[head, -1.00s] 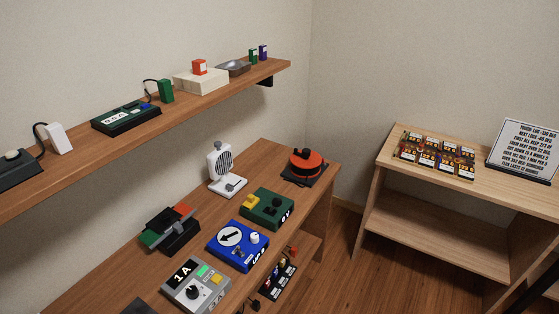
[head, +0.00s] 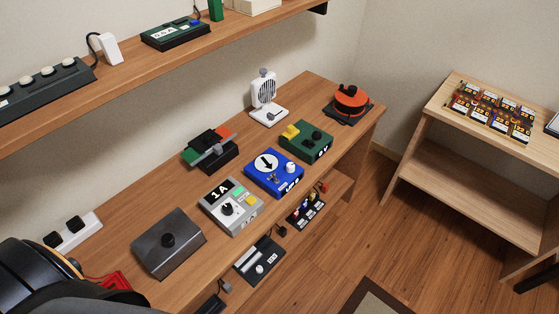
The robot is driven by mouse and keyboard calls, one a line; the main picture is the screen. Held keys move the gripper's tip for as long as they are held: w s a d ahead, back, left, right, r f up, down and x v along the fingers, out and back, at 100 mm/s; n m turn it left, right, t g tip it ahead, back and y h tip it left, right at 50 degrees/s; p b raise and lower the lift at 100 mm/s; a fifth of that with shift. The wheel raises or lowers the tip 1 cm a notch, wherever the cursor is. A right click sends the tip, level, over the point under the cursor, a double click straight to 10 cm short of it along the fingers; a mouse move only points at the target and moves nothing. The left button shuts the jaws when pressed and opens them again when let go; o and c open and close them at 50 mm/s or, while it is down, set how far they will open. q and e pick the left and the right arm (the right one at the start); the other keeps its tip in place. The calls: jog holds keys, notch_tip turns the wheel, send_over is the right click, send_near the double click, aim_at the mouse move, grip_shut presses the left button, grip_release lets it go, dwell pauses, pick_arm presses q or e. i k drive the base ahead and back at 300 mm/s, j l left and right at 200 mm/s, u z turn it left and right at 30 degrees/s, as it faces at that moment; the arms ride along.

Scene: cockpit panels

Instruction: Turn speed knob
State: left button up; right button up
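No label in the head view marks a speed knob clearly enough to read. Several devices with knobs stand on the wooden desk. A light grey "1A" panel (head: 231,207) has a black knob (head: 226,209) and green and yellow buttons. A blue box (head: 274,173) has an arrow dial and a white knob (head: 291,168). A green box (head: 306,142) has a dark knob (head: 315,138) and a yellow part. A white fan (head: 264,91) has a small dark control on its base. Neither gripper is in view.
The wooden shelf (head: 190,56) overhangs the desk's back. A red-and-black round device (head: 350,101) stands at the far end, and a black-green-red device (head: 211,151) near the wall. Dark panels (head: 260,261) sit below the front edge. A side table (head: 480,155) is at right, with open floor between.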

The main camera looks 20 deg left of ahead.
aim_at(290, 166)
jog(key=l+u, duration=0.35)
jog(key=k+l+u, duration=0.1)
jog(key=l+u, duration=0.2)
jog(key=l, duration=0.15)
jog(key=k+l+u, duration=0.1)
jog(key=l+u, duration=0.25)
jog(key=k+l+u, duration=0.2)
jog(key=l+u, duration=0.15)
